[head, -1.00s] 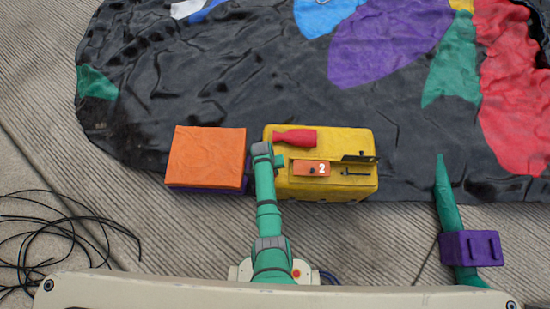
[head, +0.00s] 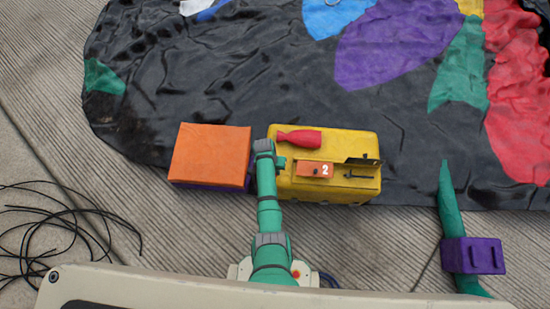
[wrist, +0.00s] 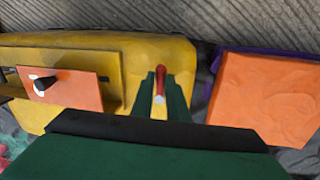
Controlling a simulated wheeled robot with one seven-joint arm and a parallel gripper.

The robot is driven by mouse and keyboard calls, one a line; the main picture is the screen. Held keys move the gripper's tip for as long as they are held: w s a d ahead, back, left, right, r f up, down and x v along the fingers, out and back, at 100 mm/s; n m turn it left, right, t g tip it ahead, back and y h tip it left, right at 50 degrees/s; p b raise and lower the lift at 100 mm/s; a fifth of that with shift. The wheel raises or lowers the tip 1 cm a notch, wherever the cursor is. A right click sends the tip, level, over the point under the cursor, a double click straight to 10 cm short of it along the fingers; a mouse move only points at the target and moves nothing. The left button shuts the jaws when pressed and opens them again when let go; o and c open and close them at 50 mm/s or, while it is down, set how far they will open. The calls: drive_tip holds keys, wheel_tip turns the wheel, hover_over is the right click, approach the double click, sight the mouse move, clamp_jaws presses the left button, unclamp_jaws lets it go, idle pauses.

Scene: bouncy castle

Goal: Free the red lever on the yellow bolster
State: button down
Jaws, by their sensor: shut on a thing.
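The yellow bolster (head: 340,145) lies in the middle of the head view, at the mat's near edge. It also fills the left of the wrist view (wrist: 100,45). The red lever (wrist: 160,76), a slim red piece with a pale end, stands at the bolster's end in the wrist view. My gripper (wrist: 160,92) is shut on it, with one dark green finger on each side. In the head view my gripper (head: 281,162) is at the bolster's left end, and the lever there cannot be told apart. An orange plate (head: 305,169) marked 2, with a dark peg, sits on the bolster.
A red bottle-shaped piece (head: 300,139) lies on the bolster's far left part. A black bracket (head: 362,161) is at its right. An orange-topped box (head: 210,153) stands close to the left. A purple block (head: 472,256) around a green tube lies right. Black cables (head: 60,225) lie left.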

drive_tip(key=c, duration=1.7)
unclamp_jaws()
drive_tip(key=shift+c, duration=0.2)
wheel_tip(320, 180, up, 11)
drive_tip(key=a, duration=0.1)
drive_tip(key=shift+a+f, duration=0.15)
drive_tip(key=shift+a, duration=0.25)
drive_tip(key=shift+w, duration=0.1)
drive_tip(key=shift+f, duration=0.1)
